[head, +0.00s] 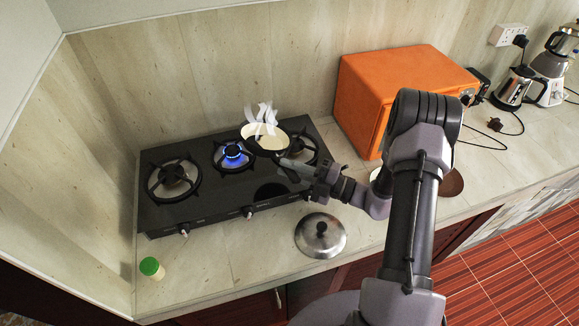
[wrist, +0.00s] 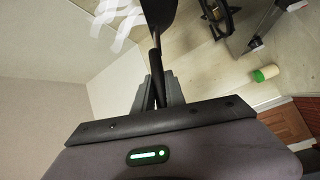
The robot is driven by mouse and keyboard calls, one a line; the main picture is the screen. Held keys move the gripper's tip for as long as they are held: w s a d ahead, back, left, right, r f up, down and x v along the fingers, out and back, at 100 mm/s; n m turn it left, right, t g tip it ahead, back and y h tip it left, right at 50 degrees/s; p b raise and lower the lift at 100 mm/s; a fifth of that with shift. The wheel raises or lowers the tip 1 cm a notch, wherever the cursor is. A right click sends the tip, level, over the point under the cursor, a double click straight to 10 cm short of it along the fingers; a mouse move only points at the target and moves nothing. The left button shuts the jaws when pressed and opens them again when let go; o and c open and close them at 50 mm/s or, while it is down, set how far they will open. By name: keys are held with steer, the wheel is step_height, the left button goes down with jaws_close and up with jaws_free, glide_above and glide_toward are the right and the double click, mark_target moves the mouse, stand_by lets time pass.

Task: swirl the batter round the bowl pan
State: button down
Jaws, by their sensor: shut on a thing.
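The bowl pan (head: 265,148) is black outside with pale cream batter (head: 262,132) inside, and white wisps of steam rise over it. It appears raised over the right part of the black hob (head: 205,212), between the middle and right burners; the exact height and tilt are hard to judge. My gripper (head: 298,166) is shut on the pan's black handle. In the wrist view the fingers (wrist: 157,92) close around the handle (wrist: 155,58), with the dark pan (wrist: 158,10) at the top edge. The batter is hidden there.
The middle burner (head: 233,153) burns with a blue flame. The left burner (head: 174,178) is empty. A metal lid (head: 320,236) lies on the counter in front. A green-capped jar (head: 151,268) stands front left. An orange oven (head: 400,85) and a kettle (head: 514,88) stand to the right.

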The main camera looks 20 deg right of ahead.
steer(key=shift+w+a+r+g+h+p, duration=0.2)
steer(key=shift+r+p, duration=0.3)
steer(key=shift+p, duration=0.5)
steer(key=shift+w+d+r+g+h+p, duration=0.15)
steer(key=shift+w+r+g+p, duration=0.15)
steer(key=shift+r+p, duration=0.5)
steer(key=shift+w+a+r+g+h+p, duration=0.15)
steer(key=shift+w+r+g+p, duration=0.1)
steer(key=shift+p, duration=0.95)
steer(key=p, duration=0.2)
steer(key=w+r+g+h+p, duration=0.1)
steer(key=p, duration=0.1)
steer(key=shift+a+r, duration=0.2)
steer(key=shift+a, duration=0.2)
steer(key=s+a+f+n+t+b, duration=0.1)
steer(key=s+f+n+b, duration=0.2)
steer(key=f+b, duration=0.2)
steer(key=b, duration=0.3)
steer(key=shift+f, duration=0.2)
steer(key=shift+s+a, duration=0.1)
steer(key=shift+s, duration=0.05)
